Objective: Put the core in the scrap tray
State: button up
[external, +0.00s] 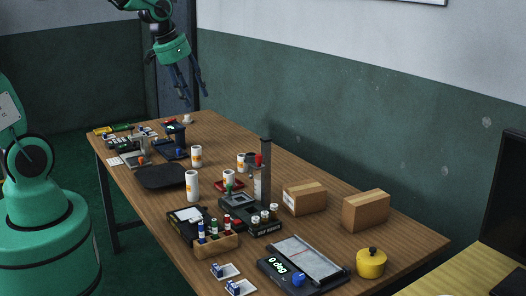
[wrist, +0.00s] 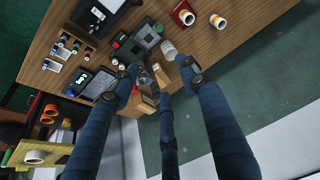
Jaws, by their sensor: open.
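My gripper (external: 192,92) is high above the far end of the wooden table, with its long dark-blue fingers spread and nothing between them. It also shows in the wrist view (wrist: 163,78), fingers apart. I cannot tell for sure which thing is the core. White rolls with orange marks stand on the table, one near the middle (external: 192,186), one farther back (external: 196,156) and one by the post (external: 241,162). A small red tray (external: 240,186) lies near the post, and a flat black tray or mat (external: 162,176) lies left of the rolls. Neither is clearly labelled as the scrap tray.
A tall dark post (external: 266,170) rises from the table's middle. Two cardboard boxes (external: 304,198) stand right of it. A bottle rack (external: 215,243), a scale (external: 300,262) and a yellow pot (external: 371,262) crowd the near end. Some bare wood lies along the back edge.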

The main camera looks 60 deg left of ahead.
jog(key=s+d+r, duration=0.2)
jog(key=s, duration=0.5)
jog(key=s+d+r, duration=0.2)
jog(key=s+r, duration=0.1)
jog(key=s, duration=0.4)
jog(key=s+d+r+t, duration=0.1)
jog(key=s+d+r, duration=0.1)
jog(key=s, duration=0.5)
jog(key=shift+s+r, duration=0.25)
jog(key=shift+s, duration=0.1)
